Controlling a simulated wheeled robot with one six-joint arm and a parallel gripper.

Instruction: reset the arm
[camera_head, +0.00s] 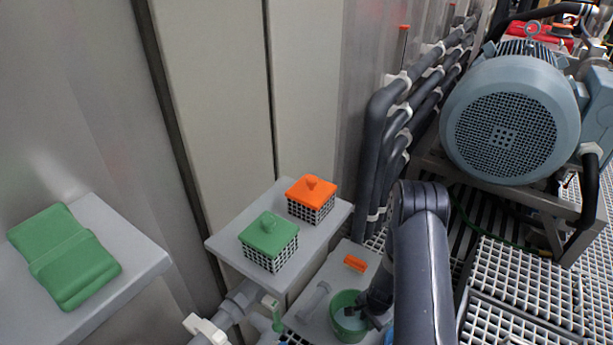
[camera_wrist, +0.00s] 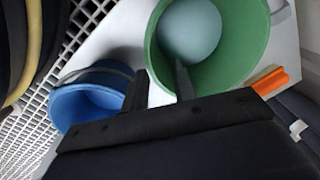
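My arm reaches down on the right of the head view. My gripper (camera_head: 374,312) is at the right rim of a green bucket (camera_head: 340,322). In the wrist view my gripper (camera_wrist: 160,88) has its two dark fingers apart. One finger overlaps the inside of the green bucket (camera_wrist: 240,52), and the other lies outside it, towards a blue bucket (camera_wrist: 82,108). I cannot tell whether the fingers touch the rim. A pale round thing (camera_wrist: 190,30) shows inside the green bucket.
A lower shelf (camera_head: 312,328) carries the green bucket and an orange piece (camera_head: 356,263). Green-lidded (camera_head: 269,240) and orange-lidded (camera_head: 311,197) baskets stand on a higher shelf. A green case (camera_head: 64,256) lies left. Dark pipes (camera_head: 376,150) and a large motor (camera_head: 512,120) stand behind and right.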

